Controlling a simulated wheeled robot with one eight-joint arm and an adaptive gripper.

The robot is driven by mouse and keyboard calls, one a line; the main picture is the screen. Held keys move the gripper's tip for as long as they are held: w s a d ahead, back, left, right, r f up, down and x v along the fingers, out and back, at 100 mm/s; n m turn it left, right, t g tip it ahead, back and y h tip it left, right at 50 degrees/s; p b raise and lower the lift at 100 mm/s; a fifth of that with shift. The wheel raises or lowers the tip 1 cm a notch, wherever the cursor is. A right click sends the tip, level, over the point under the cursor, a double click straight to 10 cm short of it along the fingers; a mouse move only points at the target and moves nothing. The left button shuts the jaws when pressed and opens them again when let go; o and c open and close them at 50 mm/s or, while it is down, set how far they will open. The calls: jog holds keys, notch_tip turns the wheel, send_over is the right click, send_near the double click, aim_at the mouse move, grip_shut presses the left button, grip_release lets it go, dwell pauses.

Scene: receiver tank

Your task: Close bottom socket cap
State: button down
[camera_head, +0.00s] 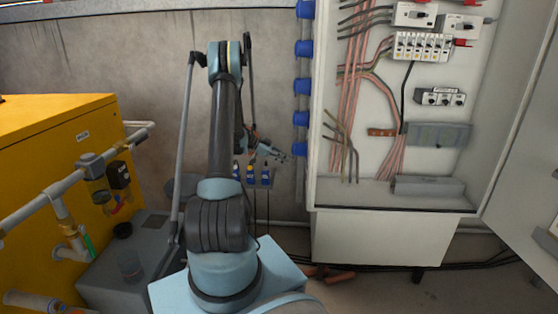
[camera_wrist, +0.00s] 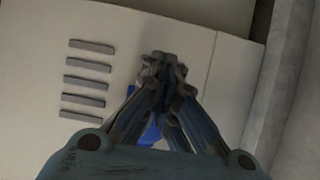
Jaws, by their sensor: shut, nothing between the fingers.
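A column of several blue sockets with caps runs down the left side of the open cabinet in the head view. The bottom socket (camera_head: 299,149) is the lowest, and I cannot tell how its cap sits. My gripper (camera_head: 281,156) is just left of it and slightly lower, and I cannot tell whether they touch. In the wrist view my gripper (camera_wrist: 165,72) is shut and empty, with its fingertips together. A blue part (camera_wrist: 148,131) shows partly behind the fingers, its shape mostly hidden.
The cabinet (camera_head: 393,200) stands right of my arm, with its door (camera_head: 525,160) swung open at the right. Vent slots (camera_wrist: 84,88) mark a pale panel in the wrist view. A yellow housing (camera_head: 50,140) and pipes (camera_head: 60,190) stand left. A concrete wall (camera_head: 150,55) is behind.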

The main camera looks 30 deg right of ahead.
jog(key=shift+s+d, duration=0.1)
dwell(0.5)
jog(key=shift+r, duration=0.1)
jog(key=w+a+f, duration=0.4)
jog(key=a+f, duration=0.1)
jog(key=f, duration=0.1)
jog(key=shift+a, duration=0.3)
dwell(0.6)
jog(key=shift+w, duration=0.1)
